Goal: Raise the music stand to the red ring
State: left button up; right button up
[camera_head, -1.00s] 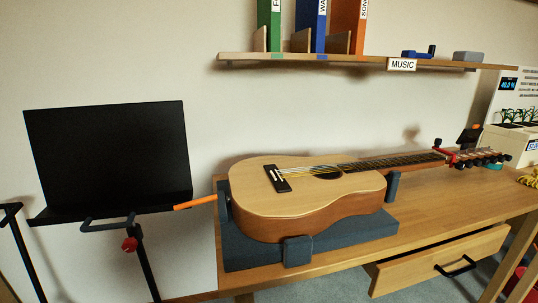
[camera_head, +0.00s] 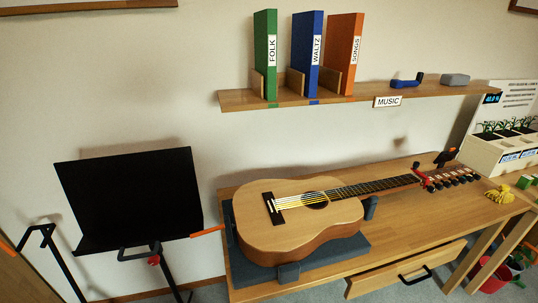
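The music stand has a large black desk (camera_head: 135,200) at the left, upright and slightly tilted back, with a lower ledge. Its dark post (camera_head: 172,287) runs down out of the picture. A small red part (camera_head: 154,260) sits on the post just under the desk; I cannot tell whether it is a knob or the red ring. A dark handle-like bar (camera_head: 133,254) is beside it. An orange stick-like piece (camera_head: 208,231) shows at the desk's right edge.
A guitar (camera_head: 290,235) lies in a dark cradle (camera_head: 245,268) on the wooden bench (camera_head: 400,222), right of the stand. An open drawer (camera_head: 400,272) juts out below. A shelf (camera_head: 340,95) holds folders.

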aim_at(122, 202)
jog(key=u, duration=1.2)
